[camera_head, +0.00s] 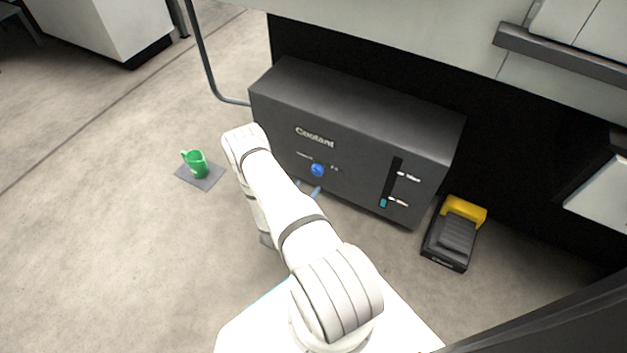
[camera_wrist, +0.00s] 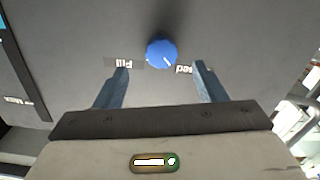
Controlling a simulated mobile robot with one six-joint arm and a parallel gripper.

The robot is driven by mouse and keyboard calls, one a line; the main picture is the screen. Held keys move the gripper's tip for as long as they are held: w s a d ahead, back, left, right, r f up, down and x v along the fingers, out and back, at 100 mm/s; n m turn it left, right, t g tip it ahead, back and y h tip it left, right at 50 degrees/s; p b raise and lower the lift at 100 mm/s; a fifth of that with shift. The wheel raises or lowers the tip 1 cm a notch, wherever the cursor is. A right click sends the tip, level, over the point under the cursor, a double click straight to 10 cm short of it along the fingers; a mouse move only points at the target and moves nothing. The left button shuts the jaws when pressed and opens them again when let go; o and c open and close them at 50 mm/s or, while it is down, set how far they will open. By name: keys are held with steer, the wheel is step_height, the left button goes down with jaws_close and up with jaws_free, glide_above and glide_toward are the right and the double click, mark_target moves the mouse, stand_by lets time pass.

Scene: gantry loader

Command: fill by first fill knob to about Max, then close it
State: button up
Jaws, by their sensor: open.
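The dark grey coolant tank (camera_head: 350,120) has a blue knob (camera_head: 318,170) low on its front. The knob also shows in the wrist view (camera_wrist: 162,53), with a white mark toward the "Closed" label (camera_wrist: 184,69); the "Fill" label (camera_wrist: 124,62) is on its other side. The upright level gauge (camera_head: 392,180) shows a short teal column (camera_head: 383,203) at its bottom, near the lower mark. My gripper (camera_wrist: 161,68) is open, its fingers just short of the knob in the picture, one toward each side. I cannot tell whether they touch the front.
A black and yellow foot pedal (camera_head: 456,236) lies right of the tank. A dark hose (camera_head: 207,65) runs to the tank's left side. Floor at left is mostly clear.

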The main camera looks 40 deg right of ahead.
mark_target(316, 173)
steer(key=b+x, duration=0.1)
steer(key=x, duration=0.4)
steer(key=shift+d+f+b, duration=0.1)
steer(key=shift+d+b, duration=0.15)
steer(key=shift+b, duration=0.15)
steer(key=shift+w+d, duration=0.35)
steer(key=shift+d, duration=0.3)
steer(key=shift+c, duration=0.6)
